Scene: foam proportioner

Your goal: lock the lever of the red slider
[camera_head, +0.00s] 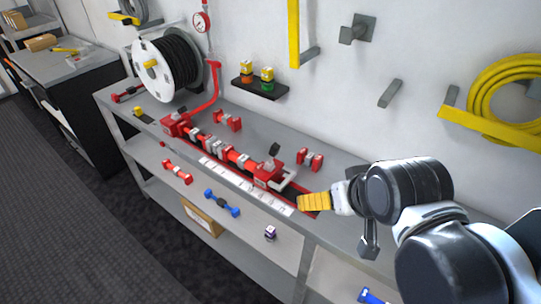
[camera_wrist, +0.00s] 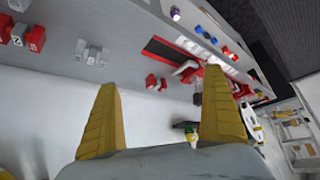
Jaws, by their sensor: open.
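The red slider (camera_head: 267,172) sits at the right end of the red proportioner assembly on the bench top. A pale grey lever-like bar (camera_head: 290,180) sticks out from its right side; I cannot tell how far it is turned. A dark knob (camera_head: 275,149) stands above the slider. My gripper (camera_head: 312,202) is right of the slider and apart from it, its yellow fingers toward it. In the wrist view the fingers are spread with nothing held (camera_wrist: 161,79). The slider's red end and pale bar (camera_wrist: 186,68) are partly hidden there by the right finger.
A loose red fitting (camera_head: 310,160) stands behind the slider; it also shows between the fingertips in the wrist view (camera_wrist: 155,82). A hose reel (camera_head: 168,68) stands at the left. A small black shelf (camera_head: 259,88) hangs on the wall. The lower shelf holds a blue fitting (camera_head: 222,204).

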